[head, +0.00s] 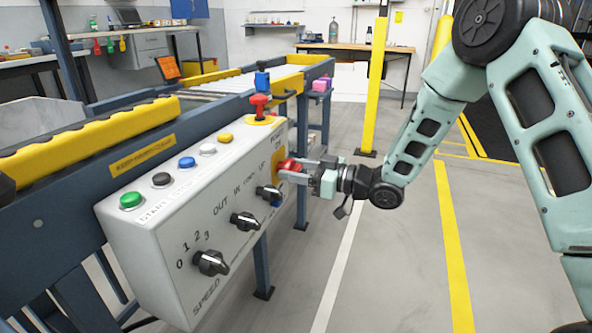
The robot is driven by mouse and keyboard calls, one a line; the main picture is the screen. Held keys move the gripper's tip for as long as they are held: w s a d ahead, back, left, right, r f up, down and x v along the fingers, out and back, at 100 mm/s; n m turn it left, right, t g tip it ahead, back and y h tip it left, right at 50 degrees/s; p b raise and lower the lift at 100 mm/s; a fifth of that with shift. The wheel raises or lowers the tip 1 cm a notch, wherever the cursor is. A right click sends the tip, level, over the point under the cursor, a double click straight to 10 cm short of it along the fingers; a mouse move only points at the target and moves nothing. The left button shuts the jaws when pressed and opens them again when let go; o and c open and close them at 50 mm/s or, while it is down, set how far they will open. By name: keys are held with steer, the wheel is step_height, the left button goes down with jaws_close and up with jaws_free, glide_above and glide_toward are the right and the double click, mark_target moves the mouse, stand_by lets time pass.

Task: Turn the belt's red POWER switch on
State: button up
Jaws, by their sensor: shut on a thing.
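The red POWER switch (288,166) is at the far right end of the white control box (163,247), on a yellow plate (278,170). My gripper (293,172) reaches in from the right and is shut on the red switch. Its fingers hide part of the switch, so I cannot tell which way it is turned.
The box's front has black knobs for SPEED (211,262) and OUT/IN (245,221), and another black knob (268,192) close below my gripper. Buttons, including a green one (131,200), line the top, with a red mushroom button (260,106) behind. The floor (400,250) to the right is clear.

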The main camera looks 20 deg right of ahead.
steer(key=shift+o, duration=0.2)
steer(key=n+b, duration=0.1)
steer(key=n, duration=0.1)
steer(key=n+b, duration=0.1)
steer(key=n, duration=0.1)
steer(key=shift+s+f+b, duration=0.1)
steer(key=shift+f+b, duration=0.1)
steer(key=shift+b, duration=0.15)
steer(key=n+b, duration=0.3)
steer(key=n, duration=0.1)
steer(key=shift+f+n+b, duration=0.1)
steer(key=shift+n+b, duration=0.2)
steer(key=shift+n, duration=0.1)
steer(key=n+b, duration=0.4)
steer(key=shift+f, duration=0.15)
steer(key=n+b, duration=0.4)
steer(key=b, duration=0.1)
steer(key=shift+s+n, duration=0.1)
steer(key=shift+n, duration=0.3)
steer(key=shift+r, duration=0.2)
steer(key=o, duration=1)
steer(key=shift+c, duration=0.2)
